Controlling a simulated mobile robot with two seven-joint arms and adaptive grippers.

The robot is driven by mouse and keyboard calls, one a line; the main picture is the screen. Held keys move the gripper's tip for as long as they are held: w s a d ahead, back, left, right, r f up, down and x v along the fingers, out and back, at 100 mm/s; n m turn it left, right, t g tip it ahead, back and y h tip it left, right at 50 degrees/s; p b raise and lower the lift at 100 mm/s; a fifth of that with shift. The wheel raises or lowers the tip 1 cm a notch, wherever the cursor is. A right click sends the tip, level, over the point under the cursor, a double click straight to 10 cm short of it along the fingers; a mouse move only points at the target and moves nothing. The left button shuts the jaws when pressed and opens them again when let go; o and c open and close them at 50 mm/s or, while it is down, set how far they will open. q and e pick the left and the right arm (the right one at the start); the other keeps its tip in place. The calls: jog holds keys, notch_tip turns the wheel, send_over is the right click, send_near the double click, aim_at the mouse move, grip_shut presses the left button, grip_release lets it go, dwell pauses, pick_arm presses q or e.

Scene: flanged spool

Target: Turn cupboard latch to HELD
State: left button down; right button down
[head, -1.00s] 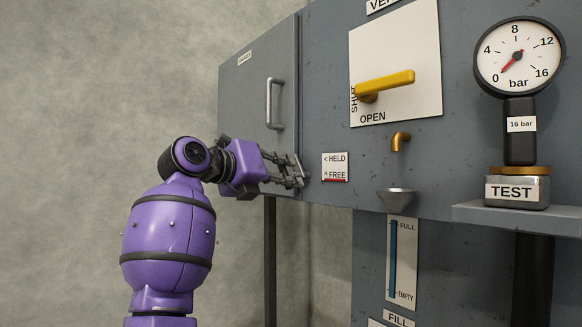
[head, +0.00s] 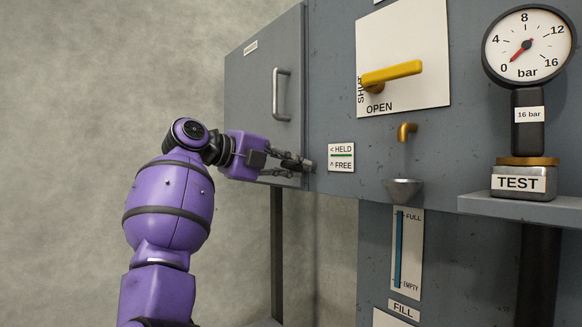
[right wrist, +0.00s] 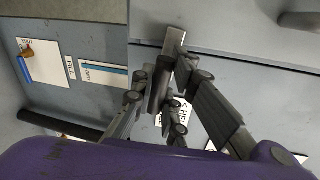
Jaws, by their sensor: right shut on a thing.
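The cupboard (head: 262,75) is grey, its door closed, with an upright bar handle on it. The latch is by the door's lower right corner, mostly hidden by my gripper in the head view. In the right wrist view a grey metal bar that looks like the latch (right wrist: 173,42) shows between the fingers. My right gripper (head: 298,165) is shut on it; the fingers also show in the right wrist view (right wrist: 167,80). The HELD/FREE label (head: 341,157) is just right of the gripper, with a green strip under HELD. My left gripper is not in view.
Right of the latch are a yellow lever (head: 392,75) on a white SHUT/OPEN plate, a brass spout (head: 406,131) above a funnel (head: 402,189), and a gauge (head: 528,46) near 0 over a ledge (head: 530,208). Free room lies left of the cupboard.

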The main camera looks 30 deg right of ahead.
jog(key=shift+n, duration=0.5)
dwell(0.3)
jog(key=c, duration=1.7)
grip_release()
jog(key=shift+a, duration=0.15)
jog(key=v, duration=1.2)
jog(key=shift+w+r, duration=0.1)
jog(key=shift+w, duration=0.05)
